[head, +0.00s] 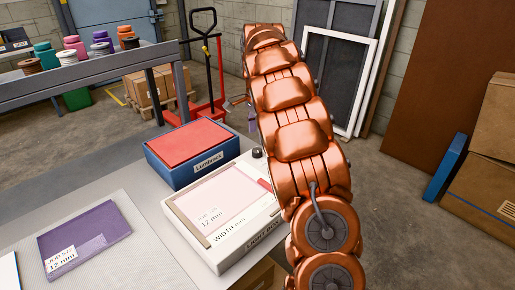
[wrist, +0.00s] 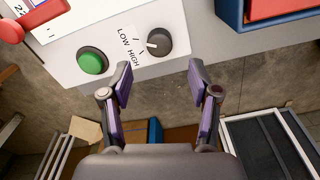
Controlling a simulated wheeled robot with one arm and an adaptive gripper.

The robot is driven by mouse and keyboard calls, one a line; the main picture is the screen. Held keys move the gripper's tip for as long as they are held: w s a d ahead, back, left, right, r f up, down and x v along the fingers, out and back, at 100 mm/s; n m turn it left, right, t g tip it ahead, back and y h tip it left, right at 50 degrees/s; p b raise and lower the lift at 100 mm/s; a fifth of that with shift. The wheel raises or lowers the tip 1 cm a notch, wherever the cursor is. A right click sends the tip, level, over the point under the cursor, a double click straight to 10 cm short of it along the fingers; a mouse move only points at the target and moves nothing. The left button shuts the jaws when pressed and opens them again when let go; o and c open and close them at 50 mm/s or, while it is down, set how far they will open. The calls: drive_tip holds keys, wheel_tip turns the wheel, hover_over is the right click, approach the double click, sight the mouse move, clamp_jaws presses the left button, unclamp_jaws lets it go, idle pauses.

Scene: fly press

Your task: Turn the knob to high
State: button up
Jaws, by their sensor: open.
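The dark round knob (wrist: 158,42) is on the pale panel of the light box (wrist: 60,30), at the top middle of the wrist view. Its white pointer mark faces left, toward the printed LOW and HIGH labels (wrist: 129,47); I cannot tell which one it lines up with. In the head view the knob (head: 257,153) shows at the far corner of the light box (head: 232,259). My gripper (wrist: 160,77) is open and empty, its purple-padded fingers spread. The knob lies ahead of the fingertips, between their lines and apart from them. The arm mostly hides the gripper in the head view.
A green button (wrist: 92,61) sits left of the knob, and a red part (wrist: 12,30) is farther left. A blue box with a red top (head: 187,142) stands close beside the light box. A purple sheet (head: 84,236) lies on the table.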

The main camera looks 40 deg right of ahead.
sight(257, 149)
drive_tip(key=shift+f+p, duration=0.5)
drive_tip(key=shift+f, duration=2.8)
drive_tip(key=c, duration=1.2)
